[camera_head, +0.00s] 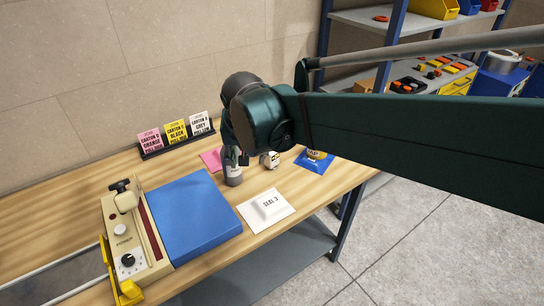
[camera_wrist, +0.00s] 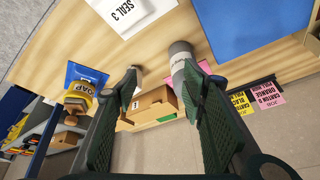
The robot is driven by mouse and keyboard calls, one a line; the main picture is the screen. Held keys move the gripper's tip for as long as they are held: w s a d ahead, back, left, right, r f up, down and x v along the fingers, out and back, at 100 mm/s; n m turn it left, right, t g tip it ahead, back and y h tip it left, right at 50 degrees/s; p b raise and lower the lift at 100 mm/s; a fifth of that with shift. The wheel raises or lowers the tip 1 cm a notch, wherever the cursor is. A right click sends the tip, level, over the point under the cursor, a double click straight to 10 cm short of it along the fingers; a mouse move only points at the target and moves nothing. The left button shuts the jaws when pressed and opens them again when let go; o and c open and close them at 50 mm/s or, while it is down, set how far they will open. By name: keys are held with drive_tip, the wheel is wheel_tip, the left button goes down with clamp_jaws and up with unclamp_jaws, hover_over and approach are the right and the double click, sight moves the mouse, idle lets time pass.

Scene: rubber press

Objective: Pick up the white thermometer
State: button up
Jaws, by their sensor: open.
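A small whitish rounded object with a dark marking (camera_head: 269,160) stands on the wooden table, just right of a grey bottle. It may be the white thermometer, but it is too small to be sure. In the wrist view, a pale object (camera_wrist: 138,80) shows partly behind the left finger. My gripper (camera_wrist: 160,72) is open, its two dark green fingers spread and nothing held between them. The grey bottle (camera_wrist: 179,52) is beside the right fingertip. In the head view, my arm hides most of the gripper above the table's back part.
A white "SEAL 3" sheet (camera_head: 266,208) and blue mat (camera_head: 192,215) lie in front. A yellow soap jar (camera_wrist: 79,97) stands on a blue sheet (camera_wrist: 86,72). A cardboard box (camera_wrist: 155,106) shows beyond the fingers. Carton cards (camera_head: 175,132) and a press (camera_head: 133,245) stand left.

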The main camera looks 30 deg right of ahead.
drive_tip(key=w+d+m+g+h+p, duration=0.1)
drive_tip(key=w+d+m+g+p, duration=0.1)
drive_tip(key=w+d+m+p, duration=0.35)
drive_tip(key=m+g+h+p, duration=0.1)
drive_tip(key=m+g+p, duration=0.1)
drive_tip(key=m+p, duration=0.2)
hover_over(272, 156)
drive_tip(key=w+a, duration=0.2)
wheel_tip(272, 156, down, 8)
drive_tip(key=shift+d+f+n, duration=0.2)
drive_tip(key=shift+f+n, duration=0.05)
drive_tip(key=shift+f, duration=0.15)
drive_tip(key=shift+f, duration=0.15)
drive_tip(key=shift+x, duration=1.15)
drive_tip(key=shift+d+f, duration=0.1)
drive_tip(key=shift+d, duration=0.05)
drive_tip(key=shift+x, duration=2.45)
